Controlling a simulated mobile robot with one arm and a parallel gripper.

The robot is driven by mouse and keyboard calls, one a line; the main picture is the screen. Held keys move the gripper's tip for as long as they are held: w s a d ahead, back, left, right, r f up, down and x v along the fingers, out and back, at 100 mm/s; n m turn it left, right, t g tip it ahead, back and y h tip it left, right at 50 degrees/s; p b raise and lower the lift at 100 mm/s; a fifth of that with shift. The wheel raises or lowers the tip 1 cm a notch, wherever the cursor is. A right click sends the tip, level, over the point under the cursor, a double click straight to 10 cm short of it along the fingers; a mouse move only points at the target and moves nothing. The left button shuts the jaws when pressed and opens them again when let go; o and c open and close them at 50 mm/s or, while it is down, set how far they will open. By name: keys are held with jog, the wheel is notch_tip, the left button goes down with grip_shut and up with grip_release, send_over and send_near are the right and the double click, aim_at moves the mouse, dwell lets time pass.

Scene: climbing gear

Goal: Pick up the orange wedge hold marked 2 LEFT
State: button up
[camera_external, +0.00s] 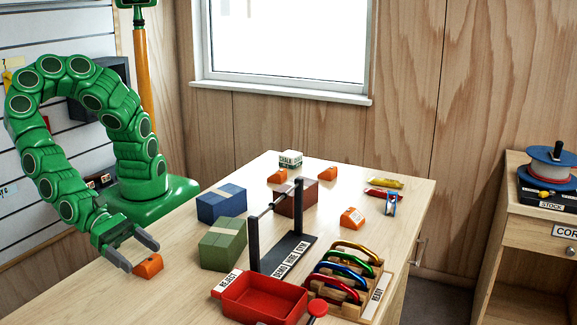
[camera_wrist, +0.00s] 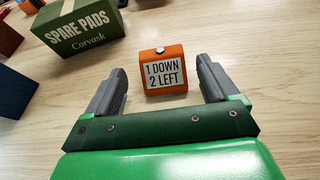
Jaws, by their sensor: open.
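An orange wedge hold (camera_wrist: 176,53) with a white label reading "1 DOWN 2 LEFT" sits on the table in the wrist view, a bolt on its top. It also shows at the table's left part in the external view (camera_external: 148,265). My gripper (camera_external: 138,253) is open and empty above and beside it. In the wrist view the grey fingers of my gripper (camera_wrist: 161,75) stand to the left and right of the hold, with gaps on both sides. More orange holds stand at the back (camera_external: 278,176), back right (camera_external: 327,174) and middle right (camera_external: 352,217); their labels are unreadable.
The green "SPARE PADS" box (camera_wrist: 80,22) stands beyond the hold, to its left; it is also in the external view (camera_external: 222,244). A blue box (camera_external: 221,202), a dark bar stand (camera_external: 253,235), a red reject tray (camera_external: 262,300) and a carabiner rack (camera_external: 345,307) occupy the table.

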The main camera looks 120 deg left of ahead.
aim_at(152, 255)
jog(key=shift+r+x, duration=0.15)
jog(key=shift+x, duration=0.7)
jog(key=shift+r+x, duration=0.1)
jog(key=shift+x, duration=1.75)
jog(key=shift+d, duration=0.1)
jog(key=c, duration=1.1)
jog(key=shift+o, duration=0.2)
jog(key=shift+r, duration=0.1)
